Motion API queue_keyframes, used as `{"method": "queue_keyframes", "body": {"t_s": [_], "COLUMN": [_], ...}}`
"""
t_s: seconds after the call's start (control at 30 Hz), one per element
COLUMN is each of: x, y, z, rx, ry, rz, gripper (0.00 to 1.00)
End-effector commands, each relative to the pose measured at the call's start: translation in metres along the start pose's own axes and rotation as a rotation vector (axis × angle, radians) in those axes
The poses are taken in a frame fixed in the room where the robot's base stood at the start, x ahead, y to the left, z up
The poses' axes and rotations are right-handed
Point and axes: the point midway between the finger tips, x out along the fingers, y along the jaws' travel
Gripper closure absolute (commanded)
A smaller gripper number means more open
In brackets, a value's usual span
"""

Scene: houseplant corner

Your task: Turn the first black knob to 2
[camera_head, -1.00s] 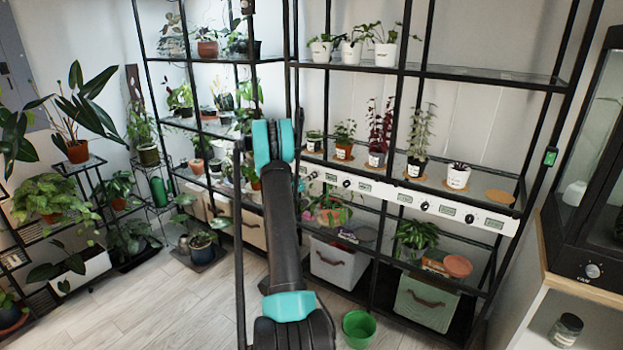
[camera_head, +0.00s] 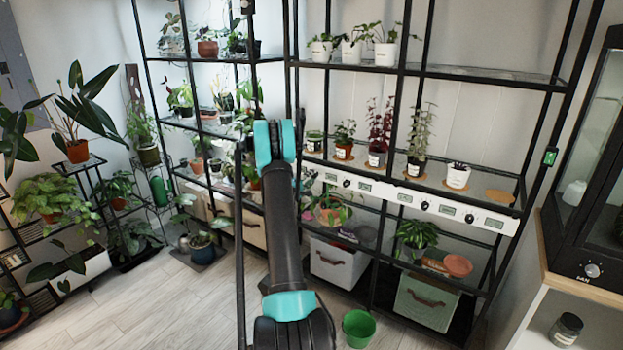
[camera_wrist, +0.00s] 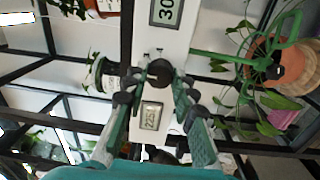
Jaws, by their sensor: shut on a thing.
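A white control strip (camera_head: 405,197) runs along the front edge of a shelf, with black knobs and small displays. In the wrist view, a black knob (camera_wrist: 160,72) sits on the strip between a display reading 30 (camera_wrist: 165,12) and a second display (camera_wrist: 152,115). My gripper (camera_wrist: 158,78) is shut on this knob, one green-and-black finger on each side. The knob's pointer and scale marks are too small to read. In the head view my arm hides this knob and most of my gripper.
Other black knobs (camera_head: 347,183) sit further right along the strip. Potted plants stand on the shelf above, including a white pot (camera_head: 458,177). Black shelf posts stand close to my arm.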

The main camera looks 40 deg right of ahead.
Motion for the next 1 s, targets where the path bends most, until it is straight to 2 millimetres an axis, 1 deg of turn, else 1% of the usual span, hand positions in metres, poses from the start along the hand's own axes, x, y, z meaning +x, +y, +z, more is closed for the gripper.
{"method": "queue_keyframes", "body": {"t_s": [0.2, 0.63, 0.67, 0.7, 0.8, 0.83, 1.0], "x": [-0.0007, -0.0008, -0.0008, -0.0008, -0.0006, -0.0006, -0.0003], "y": [-0.0007, -0.0008, -0.0008, -0.0007, -0.0006, -0.0006, -0.0004], "z": [-0.0007, -0.0008, -0.0008, -0.0008, -0.0006, -0.0006, -0.0003], "rx": [-0.042, -0.048, -0.048, -0.048, -0.048, -0.048, -0.049], "ry": [0.004, 0.004, 0.004, 0.004, 0.004, 0.003, 0.003], "rz": [-0.001, -0.001, -0.001, -0.001, 0.000, 0.000, 0.000], "gripper": [1.00, 1.00, 0.71, 0.67, 0.54, 0.53, 0.53]}}
